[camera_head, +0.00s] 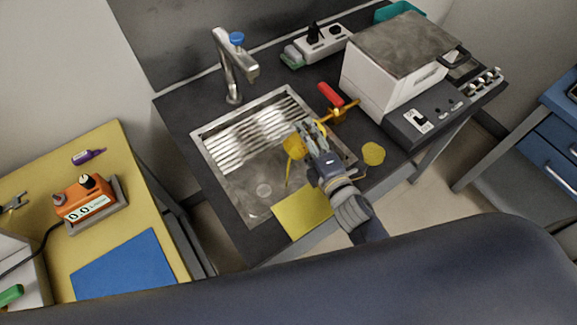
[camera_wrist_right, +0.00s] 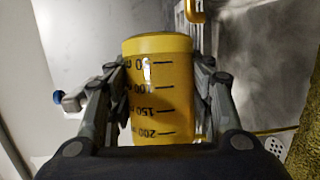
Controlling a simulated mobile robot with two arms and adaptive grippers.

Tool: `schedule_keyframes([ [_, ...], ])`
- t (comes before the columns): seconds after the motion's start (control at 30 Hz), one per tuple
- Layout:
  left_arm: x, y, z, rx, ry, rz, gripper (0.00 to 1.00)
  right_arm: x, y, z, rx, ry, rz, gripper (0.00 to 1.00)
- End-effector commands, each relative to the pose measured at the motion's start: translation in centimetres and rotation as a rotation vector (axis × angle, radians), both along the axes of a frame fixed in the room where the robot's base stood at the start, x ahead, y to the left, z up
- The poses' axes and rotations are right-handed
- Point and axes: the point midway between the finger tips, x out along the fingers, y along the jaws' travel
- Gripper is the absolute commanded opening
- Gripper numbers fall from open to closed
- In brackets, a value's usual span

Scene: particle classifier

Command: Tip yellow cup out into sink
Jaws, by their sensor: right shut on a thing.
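The yellow cup (camera_head: 293,147) is in my right gripper (camera_head: 307,138), tilted over the metal sink (camera_head: 235,170) in the head view. A thin yellow streak (camera_head: 288,177) runs down from the cup toward the basin; it looks like a pouring stream. In the right wrist view the cup (camera_wrist_right: 158,85) stands between both fingers of the right gripper (camera_wrist_right: 160,95), with dark volume marks facing me. The fingers are shut on its sides. The inside of the cup is hidden. My left gripper is not in view.
A faucet (camera_head: 231,70) with a blue knob stands behind the sink. Right of it are a red-handled brass object (camera_head: 338,107), a yellow round piece (camera_head: 373,153) and a white machine (camera_head: 390,80). A yellow sheet (camera_head: 303,211) lies at the counter's front edge.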

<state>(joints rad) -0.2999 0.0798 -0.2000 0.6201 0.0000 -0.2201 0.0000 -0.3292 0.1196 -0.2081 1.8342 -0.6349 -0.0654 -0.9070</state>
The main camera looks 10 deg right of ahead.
Motion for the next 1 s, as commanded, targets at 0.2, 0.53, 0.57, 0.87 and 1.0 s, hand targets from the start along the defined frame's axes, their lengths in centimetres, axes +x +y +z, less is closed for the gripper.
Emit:
schedule_keyframes([
  [0.2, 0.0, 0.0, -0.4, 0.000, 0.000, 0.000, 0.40, 0.0, 0.1, 0.1, -0.020, -0.014, 0.000, 0.19],
  [0.53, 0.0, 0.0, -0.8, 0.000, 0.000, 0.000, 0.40, -0.1, 0.2, 0.2, -0.050, -0.034, 0.000, 0.19],
  [0.57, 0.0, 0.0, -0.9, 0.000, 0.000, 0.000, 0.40, -0.1, 0.2, 0.3, -0.053, -0.036, 0.000, 0.19],
  [0.87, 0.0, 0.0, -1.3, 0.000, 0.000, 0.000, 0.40, -0.2, 0.3, 0.4, -0.080, -0.054, 0.000, 0.19],
  [1.0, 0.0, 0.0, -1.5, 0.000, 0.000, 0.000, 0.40, -0.2, 0.3, 0.5, -0.093, -0.062, 0.000, 0.19],
])
